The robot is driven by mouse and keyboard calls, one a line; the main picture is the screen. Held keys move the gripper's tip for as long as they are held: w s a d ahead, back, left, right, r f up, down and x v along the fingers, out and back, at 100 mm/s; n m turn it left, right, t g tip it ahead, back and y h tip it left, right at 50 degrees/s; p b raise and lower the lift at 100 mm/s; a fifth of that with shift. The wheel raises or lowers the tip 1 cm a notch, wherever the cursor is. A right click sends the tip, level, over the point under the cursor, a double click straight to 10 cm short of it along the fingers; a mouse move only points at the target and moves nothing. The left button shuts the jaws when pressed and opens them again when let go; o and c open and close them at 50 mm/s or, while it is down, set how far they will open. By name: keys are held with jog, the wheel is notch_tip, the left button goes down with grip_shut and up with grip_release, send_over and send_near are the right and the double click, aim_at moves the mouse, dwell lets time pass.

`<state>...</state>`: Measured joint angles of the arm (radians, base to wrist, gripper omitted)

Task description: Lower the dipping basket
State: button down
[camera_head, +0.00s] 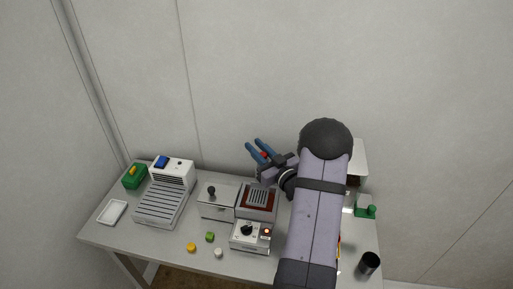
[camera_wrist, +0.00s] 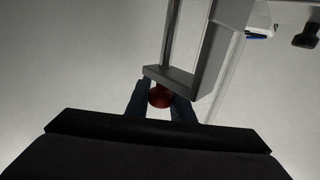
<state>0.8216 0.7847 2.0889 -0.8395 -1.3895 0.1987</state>
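My gripper (camera_head: 256,146) is above the back of the table, its blue fingers pointing up and to the left. The fingers lie on both sides of a red knob (camera_wrist: 160,97) and seem closed on it. In the wrist view the knob sits at the lower end of a grey frame (camera_wrist: 174,76) with upright bars. In the head view, below my gripper, a slatted grille (camera_head: 258,196), perhaps the dipping basket, shows over a reddish-brown square opening in a grey unit. Whether the frame joins the grille is hidden.
A ribbed machine (camera_head: 161,204), white tray (camera_head: 112,212) and small blocks lie further left. A black cup (camera_head: 369,263) stands front right.

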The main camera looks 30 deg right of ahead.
notch_tip(320, 180, down, 6)
jog(key=b, duration=0.6)
jog(key=shift+f, duration=0.25)
jog(key=c, duration=1.5)
grip_release()
jog(key=shift+c, duration=0.2)
jog(key=shift+s+b, duration=0.95)
jog(key=shift+s, duration=2.75)
jog(key=shift+r, duration=0.2)
